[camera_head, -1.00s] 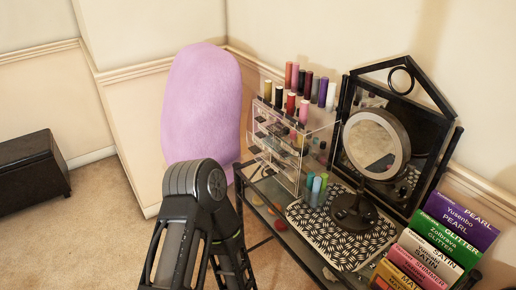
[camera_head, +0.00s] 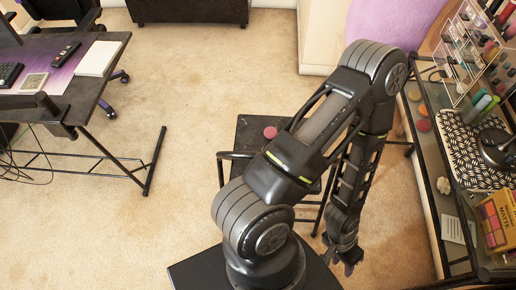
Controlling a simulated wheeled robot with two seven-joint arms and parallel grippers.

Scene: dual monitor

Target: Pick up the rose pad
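A round rose-coloured pad (camera_head: 270,132) lies on the black seat of a small stool (camera_head: 250,137) near the middle of the view. More round pads lie on the glass-topped vanity table at the right: a yellow one (camera_head: 414,92), an orange one (camera_head: 423,110) and a pinkish-red one (camera_head: 424,126). My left arm rises in front of the stool and bends down at its elbow. My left gripper (camera_head: 340,262) hangs low, in front and to the right of the stool, away from all the pads. Its fingers look spread and empty. My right gripper is out of view.
The vanity (camera_head: 436,215) holds a clear organiser (camera_head: 468,50), a patterned mat (camera_head: 462,150) and boxed palettes (camera_head: 494,222). A desk (camera_head: 106,70) stands at the left. A purple chair (camera_head: 380,25) is behind. Carpet between desk and stool is clear.

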